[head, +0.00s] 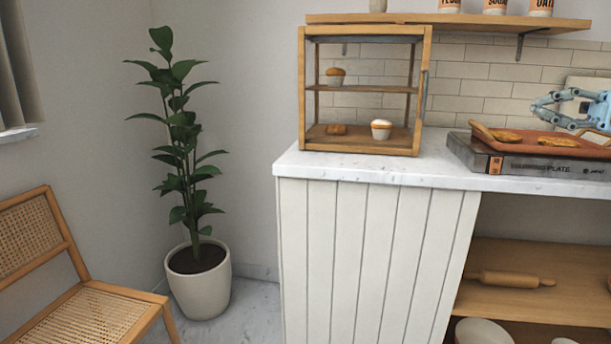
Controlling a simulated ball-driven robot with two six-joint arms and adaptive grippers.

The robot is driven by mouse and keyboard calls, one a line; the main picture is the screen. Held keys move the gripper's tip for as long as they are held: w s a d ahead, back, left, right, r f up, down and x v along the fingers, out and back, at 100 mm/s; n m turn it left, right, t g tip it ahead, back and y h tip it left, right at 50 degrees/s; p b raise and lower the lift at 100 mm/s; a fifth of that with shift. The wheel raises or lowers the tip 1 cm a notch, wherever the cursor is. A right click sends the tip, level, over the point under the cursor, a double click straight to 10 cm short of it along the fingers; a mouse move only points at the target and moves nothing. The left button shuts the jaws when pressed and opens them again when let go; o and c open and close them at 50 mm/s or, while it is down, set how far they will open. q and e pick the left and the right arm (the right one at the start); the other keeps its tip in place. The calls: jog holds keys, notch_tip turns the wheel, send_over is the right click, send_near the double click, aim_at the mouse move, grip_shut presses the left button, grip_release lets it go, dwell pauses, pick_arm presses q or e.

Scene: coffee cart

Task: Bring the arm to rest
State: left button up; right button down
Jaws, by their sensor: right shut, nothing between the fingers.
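My right gripper (548,110), light blue, shows at the right edge of the head view, partly cut off by the frame. It is shut and empty, above the brown tray (524,148) on the counter (372,172). Several flat pastries lie on the tray, one of them a pastry (558,142) just below the gripper. My left gripper is not in view.
A wooden display case (303,90) holds muffins and a small pastry. The tray rests on a grey box (540,166). A wall shelf (450,19) with jars is above. A potted plant (200,290) and cane chair (95,312) stand left.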

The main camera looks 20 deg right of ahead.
jog(key=s+a+f+m+t+h, duration=0.25)
jog(key=s+a+f+m, duration=0.35)
jog(key=f, duration=1)
jog(key=s+a+f+m+t+h, duration=0.15)
jog(key=a+f+m+h, duration=0.4)
jog(key=f, duration=1.05)
jog(key=s+a+f+m+t+h, duration=0.1)
jog(key=s+a+f+m+h, duration=0.2)
jog(key=f+m, duration=0.9)
jog(key=s+a+f+m+g+h, duration=0.1)
jog(key=s+a+f+g+h, duration=0.15)
jog(key=s+f, duration=0.8)
jog(key=s+a+f+m+g+h, duration=0.2)
jog(key=s+a+f+g, duration=0.2)
jog(key=s+f, duration=0.65)
jog(key=s+a+f+m+g, duration=0.1)
jog(key=s+a+f+g, duration=0.1)
jog(key=s, duration=0.6)
jog(key=s+a+f+m+g, duration=0.1)
jog(key=s+a+f+g, duration=0.1)
jog(key=s+f+g, duration=0.3)
jog(key=s, duration=0.4)
jog(key=shift+g, duration=0.35)
jog(key=shift+a+m, duration=0.1)
jog(key=shift+m, duration=0.25)
